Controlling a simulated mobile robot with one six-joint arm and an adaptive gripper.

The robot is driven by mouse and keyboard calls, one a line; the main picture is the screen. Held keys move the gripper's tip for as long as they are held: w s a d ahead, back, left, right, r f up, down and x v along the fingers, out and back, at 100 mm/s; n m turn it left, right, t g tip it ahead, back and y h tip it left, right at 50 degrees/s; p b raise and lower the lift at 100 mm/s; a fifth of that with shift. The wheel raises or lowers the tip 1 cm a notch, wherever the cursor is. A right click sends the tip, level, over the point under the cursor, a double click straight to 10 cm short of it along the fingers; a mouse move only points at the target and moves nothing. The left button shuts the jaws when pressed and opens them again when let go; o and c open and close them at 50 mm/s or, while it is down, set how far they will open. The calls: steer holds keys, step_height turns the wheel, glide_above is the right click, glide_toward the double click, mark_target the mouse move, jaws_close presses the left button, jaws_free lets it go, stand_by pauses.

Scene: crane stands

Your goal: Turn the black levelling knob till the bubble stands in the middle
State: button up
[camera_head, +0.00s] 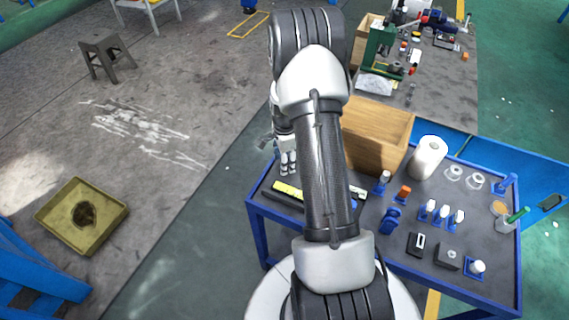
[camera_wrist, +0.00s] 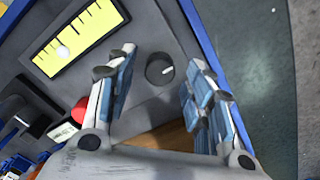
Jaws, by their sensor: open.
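The black levelling knob (camera_wrist: 160,69) is round with a white mark on its face, seen in the wrist view. It stands beside the yellow level vial (camera_wrist: 78,38). The pale bubble (camera_wrist: 62,51) lies off the vial's middle, toward its lower-left end. My gripper (camera_wrist: 158,66) is open, its blue-padded fingers apart on either side of the knob in the picture; I cannot tell whether they touch it. In the head view my gripper (camera_head: 288,163) is over the bench's left end, near the yellow vial (camera_head: 287,191). The knob cannot be made out there.
The blue-framed bench (camera_head: 340,240) holds a wooden box (camera_head: 380,138), a white roll (camera_head: 427,157) and several small blue, white and black fixtures to the right. In the wrist view, a red round part (camera_wrist: 80,110) lies left of my fingers. Open floor lies beyond the bench edge.

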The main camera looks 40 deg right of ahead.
steer(key=shift+f, duration=0.45)
steer(key=shift+c, duration=0.3)
steer(key=c, duration=1)
steer(key=shift+n, duration=0.3)
steer(key=n, duration=0.3)
steer(key=shift+r+n, duration=0.1)
steer(key=shift+n, duration=0.2)
steer(key=shift+c, duration=0.3)
steer(key=n+p, duration=0.1)
steer(key=n, duration=0.2)
steer(key=shift+n, duration=0.3)
steer(key=n, duration=0.6)
steer(key=shift+n, duration=0.6)
